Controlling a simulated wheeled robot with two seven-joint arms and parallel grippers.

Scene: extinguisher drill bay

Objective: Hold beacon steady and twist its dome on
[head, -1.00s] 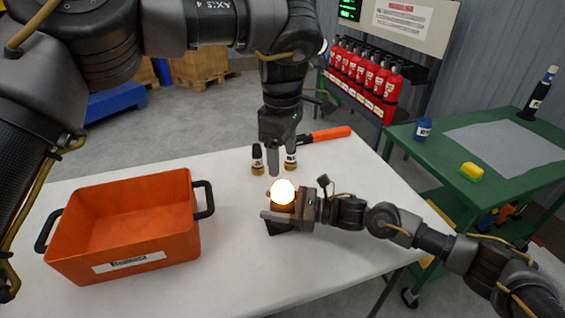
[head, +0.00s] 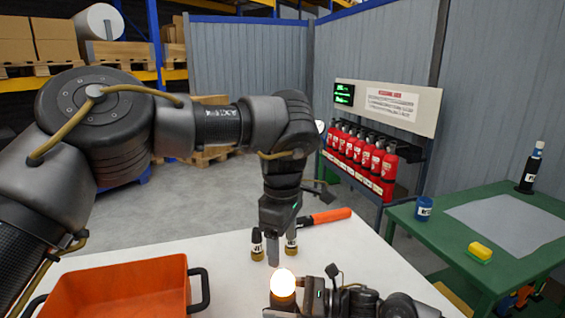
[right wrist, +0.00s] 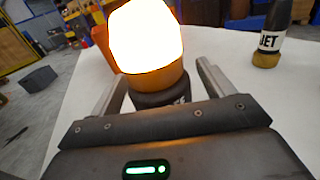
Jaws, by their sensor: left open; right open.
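The beacon's dome (head: 283,282) glows white above an amber lower band, low in the head view. In the right wrist view the glowing dome (right wrist: 146,38) sits on a dark base (right wrist: 160,101); I cannot tell whether it is fastened. My right gripper (head: 282,310) is open, its fingers on either side of the beacon; the right wrist view (right wrist: 156,76) shows a gap at the right finger. My left gripper (head: 273,252) points down, open and empty, seen edge-on just behind the dome in the head view. The beacon's lower part is cut off in the head view.
An orange crate (head: 120,283) stands on the white table at left.

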